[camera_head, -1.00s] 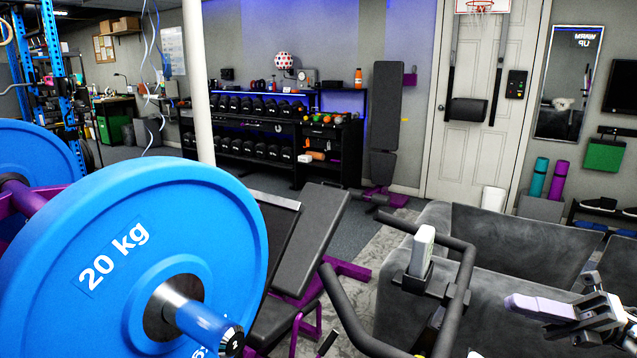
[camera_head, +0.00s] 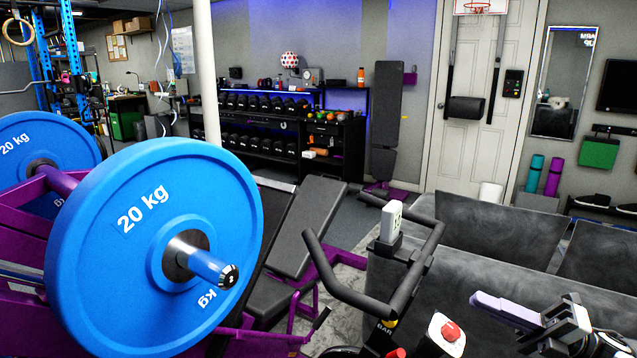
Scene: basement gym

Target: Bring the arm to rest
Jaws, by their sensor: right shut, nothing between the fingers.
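My right gripper (camera_head: 484,301) comes in from the lower right corner of the head view. Its pale purple-grey fingers point left and are shut with nothing between them. It appears clear of the exercise bike's handlebars (camera_head: 345,290), which show to its left, with the grey sofa (camera_head: 490,262) behind it. Part of the wrist and the rest of the right arm are cut off by the frame edge. My left gripper is not in view.
A barbell with a blue 20 kg plate (camera_head: 120,235) fills the left foreground, beside a black bench (camera_head: 307,230) with a purple frame. A white and red object (camera_head: 445,332) is near the gripper. A dumbbell rack (camera_head: 265,135) stands at the back.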

